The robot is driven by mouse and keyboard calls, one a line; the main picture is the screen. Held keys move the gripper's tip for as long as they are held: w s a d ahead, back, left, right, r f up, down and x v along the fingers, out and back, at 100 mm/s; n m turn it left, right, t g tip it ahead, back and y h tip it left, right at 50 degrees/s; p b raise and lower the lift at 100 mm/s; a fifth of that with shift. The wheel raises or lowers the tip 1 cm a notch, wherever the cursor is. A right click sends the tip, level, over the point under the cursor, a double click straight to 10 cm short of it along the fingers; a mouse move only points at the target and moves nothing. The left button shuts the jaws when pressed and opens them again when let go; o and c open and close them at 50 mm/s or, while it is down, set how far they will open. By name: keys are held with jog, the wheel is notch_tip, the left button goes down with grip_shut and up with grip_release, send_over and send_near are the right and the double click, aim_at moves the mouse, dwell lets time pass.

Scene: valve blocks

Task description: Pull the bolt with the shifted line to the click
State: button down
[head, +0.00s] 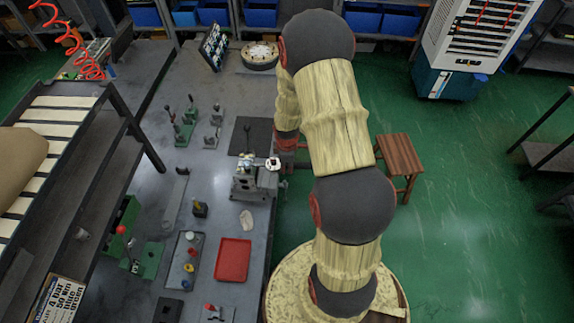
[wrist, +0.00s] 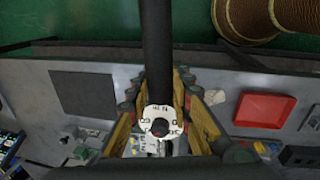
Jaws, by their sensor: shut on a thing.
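A grey metal valve block (head: 246,184) stands on the grey bench near its right edge. A white round piece with dark marks and a dark centre (wrist: 160,122) sits between my fingers in the wrist view; it shows as a small white disc (head: 272,164) by the block in the head view. My gripper (wrist: 162,118) is shut on this piece, one yellowish finger on each side. In the head view my arm hides much of the gripper. I cannot make out a bolt's line, shifted or straight, in either view.
A dark mat (head: 243,131) lies behind the block. Green levered blocks (head: 184,132) stand to the left. A red tray (head: 233,260) and a grey tray with coloured knobs (head: 182,262) lie toward the front. A wooden stool (head: 399,156) stands right of the bench.

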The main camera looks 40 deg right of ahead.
jog(key=shift+r, duration=0.45)
jog(key=shift+r+p, duration=0.1)
jog(key=shift+p, duration=0.25)
notch_tip(320, 180, up, 6)
jog(key=p, duration=0.4)
jog(key=shift+f, duration=0.2)
